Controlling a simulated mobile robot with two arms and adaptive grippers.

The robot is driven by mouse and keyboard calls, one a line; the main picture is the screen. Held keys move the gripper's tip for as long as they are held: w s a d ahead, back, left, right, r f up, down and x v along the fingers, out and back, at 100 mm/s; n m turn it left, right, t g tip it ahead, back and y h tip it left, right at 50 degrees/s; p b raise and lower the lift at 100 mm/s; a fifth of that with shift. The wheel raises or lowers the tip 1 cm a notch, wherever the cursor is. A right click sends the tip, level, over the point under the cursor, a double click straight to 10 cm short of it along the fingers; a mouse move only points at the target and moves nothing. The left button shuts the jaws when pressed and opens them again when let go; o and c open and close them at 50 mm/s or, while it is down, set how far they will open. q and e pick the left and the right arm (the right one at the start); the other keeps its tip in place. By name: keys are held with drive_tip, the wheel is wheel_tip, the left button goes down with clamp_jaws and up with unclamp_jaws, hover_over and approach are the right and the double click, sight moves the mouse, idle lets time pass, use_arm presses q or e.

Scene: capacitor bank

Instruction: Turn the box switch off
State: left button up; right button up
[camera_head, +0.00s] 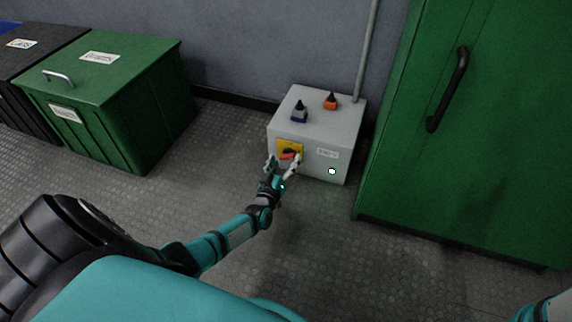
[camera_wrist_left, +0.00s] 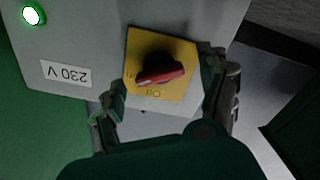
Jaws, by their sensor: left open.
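The grey switch box (camera_head: 333,122) stands on the floor against the wall. Its front carries a yellow plate with a red rotary switch (camera_head: 288,154). In the left wrist view the red switch handle (camera_wrist_left: 162,74) sits on a black hub on the yellow plate (camera_wrist_left: 179,94), with "Off" lettering on the plate beside it. My left gripper (camera_head: 283,164) is open in front of the switch. Its two fingers (camera_wrist_left: 164,90) stand on either side of the handle in the wrist view; I cannot tell whether they touch it. My right gripper is not in view.
A lit white-green lamp (camera_wrist_left: 33,15) and a "230 V" label (camera_wrist_left: 66,73) are on the box front. A green cabinet (camera_head: 480,130) stands right, a green bin (camera_head: 110,100) left.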

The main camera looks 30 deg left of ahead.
use_arm(q)
drive_tip(key=shift+w+a, duration=0.15)
drive_tip(key=shift+w, duration=0.45)
drive_tip(key=c, duration=1.2)
drive_tip(key=n+b, duration=0.2)
drive_tip(key=n, duration=0.4)
drive_tip(key=n+b, duration=0.1)
drive_tip(key=n, duration=0.4)
drive_tip(key=shift+n+b, duration=0.4)
